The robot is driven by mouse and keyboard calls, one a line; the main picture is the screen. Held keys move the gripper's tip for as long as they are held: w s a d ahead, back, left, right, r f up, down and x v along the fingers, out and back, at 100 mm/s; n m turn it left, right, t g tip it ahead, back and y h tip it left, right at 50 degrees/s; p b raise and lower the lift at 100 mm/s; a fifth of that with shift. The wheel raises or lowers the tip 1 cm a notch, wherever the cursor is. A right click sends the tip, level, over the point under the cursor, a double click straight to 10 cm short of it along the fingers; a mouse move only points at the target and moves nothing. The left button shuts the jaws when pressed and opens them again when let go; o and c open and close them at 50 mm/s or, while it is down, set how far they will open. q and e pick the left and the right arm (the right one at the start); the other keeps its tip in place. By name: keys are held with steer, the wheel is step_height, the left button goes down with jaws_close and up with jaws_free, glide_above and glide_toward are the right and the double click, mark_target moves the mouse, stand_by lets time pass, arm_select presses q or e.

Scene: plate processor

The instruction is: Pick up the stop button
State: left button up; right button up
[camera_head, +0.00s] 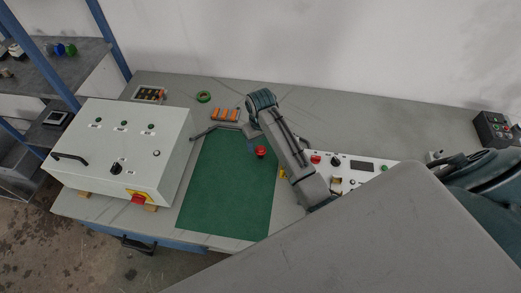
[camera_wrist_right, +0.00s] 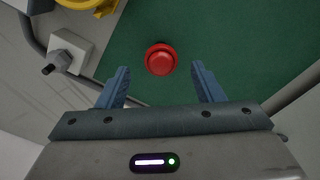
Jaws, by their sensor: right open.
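The stop button, a red round button (camera_head: 261,152), lies on the green mat (camera_head: 225,185) near its upper right part. In the right wrist view the red button (camera_wrist_right: 160,59) shows its round cap, ahead of and between the two blue fingers. My right gripper (camera_head: 252,147) is close beside the button, pointing down at the mat, partly hidden by my arm. In the wrist view its fingers (camera_wrist_right: 160,88) are apart, with nothing between them. My left gripper does not show.
A white control box (camera_head: 115,150) with a red knob on yellow stands at left. Orange blocks (camera_head: 227,114) and a green ring (camera_head: 204,96) lie behind the mat. A white panel (camera_head: 365,180) lies right of the arm. The mat's front is clear.

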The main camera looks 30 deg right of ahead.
mark_target(261, 148)
steer(key=shift+f+p, duration=0.85)
steer(key=shift+f, duration=0.1)
step_height(261, 148, down, 2)
steer(key=shift+s+a+f+p, duration=0.1)
steer(key=shift+f+p, duration=0.05)
steer(key=shift+p, duration=0.15)
steer(key=shift+f, duration=0.4)
steer(key=c, duration=1.1)
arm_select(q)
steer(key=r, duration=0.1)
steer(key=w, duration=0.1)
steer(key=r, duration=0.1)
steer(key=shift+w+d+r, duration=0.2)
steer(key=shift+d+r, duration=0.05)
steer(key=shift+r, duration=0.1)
